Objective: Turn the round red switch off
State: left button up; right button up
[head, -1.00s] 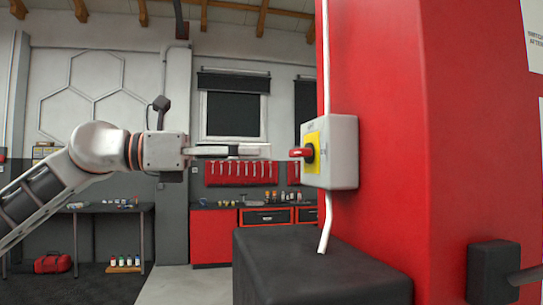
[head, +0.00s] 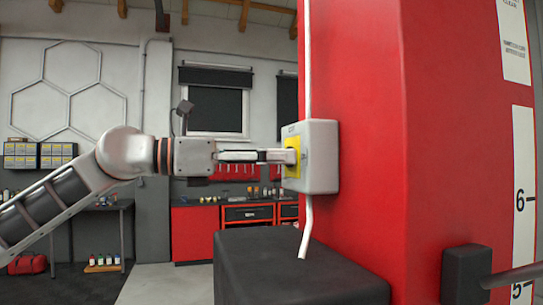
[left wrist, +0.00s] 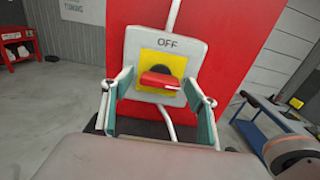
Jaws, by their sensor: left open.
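The round red switch (left wrist: 159,80) sits on a yellow plate (left wrist: 178,62) on a light grey box (head: 322,157) fixed to the red column. The word OFF is printed above the plate. The switch's red handle lies roughly horizontal, slightly tilted, in the left wrist view. My left gripper (head: 288,156) is open at the front of the box, with its fingers at the left and right of the handle. Contact with the handle cannot be told. In the head view the fingers hide the switch. My right gripper is not in view.
The red column (head: 365,100) stands directly behind the box. A white conduit (head: 307,230) runs above and below the box. A black block (head: 290,265) stands below. A workbench (head: 250,213) is in the background. Open floor lies to the left.

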pick_arm(q)
jog(key=c, duration=1.1)
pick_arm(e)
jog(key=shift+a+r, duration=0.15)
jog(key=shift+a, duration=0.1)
pick_arm(q)
jog(key=shift+n, duration=0.3)
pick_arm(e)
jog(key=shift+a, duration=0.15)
pick_arm(q)
jog(key=shift+n+b, duration=1.75)
jog(key=shift+n, duration=6.85)
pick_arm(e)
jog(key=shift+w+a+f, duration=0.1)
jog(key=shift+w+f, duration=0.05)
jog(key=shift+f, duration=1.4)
pick_arm(q)
jog(key=o, duration=1.1)
